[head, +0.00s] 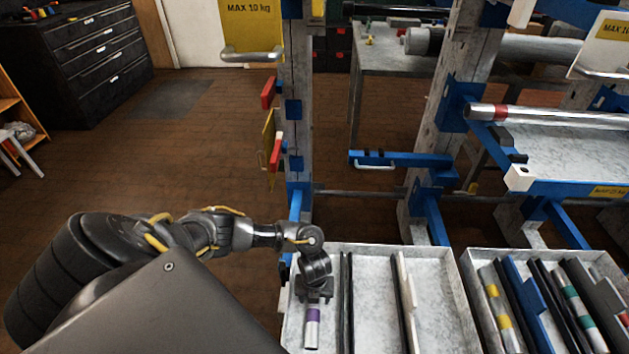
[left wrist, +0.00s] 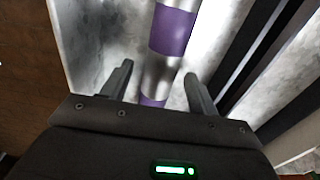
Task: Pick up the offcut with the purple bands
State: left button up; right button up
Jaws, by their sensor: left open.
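The offcut with the purple bands (head: 312,328) is a metallic tube lying lengthwise in the left compartment of a grey-white bin (head: 375,250). In the left wrist view the offcut (left wrist: 172,32) runs up through the middle, with two purple bands showing. My left gripper (head: 314,297) is over the offcut's far part and hides it in the head view. In the left wrist view the left gripper (left wrist: 158,80) is open, with one finger on each side of the offcut and a visible gap to each. My right gripper is not in view.
Black bars and a pale strip (head: 407,300) stand in the bin right of the offcut. A second bin (head: 475,300) at the right holds several tubes and bars with yellow and green bands. A rack post (head: 297,130) with blue brackets rises behind my left gripper.

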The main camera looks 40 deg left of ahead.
pick_arm(q)
jog(key=shift+f, duration=0.35)
jog(key=shift+c, duration=0.3)
jog(key=c, duration=1.1)
jog(key=shift+r, duration=0.15)
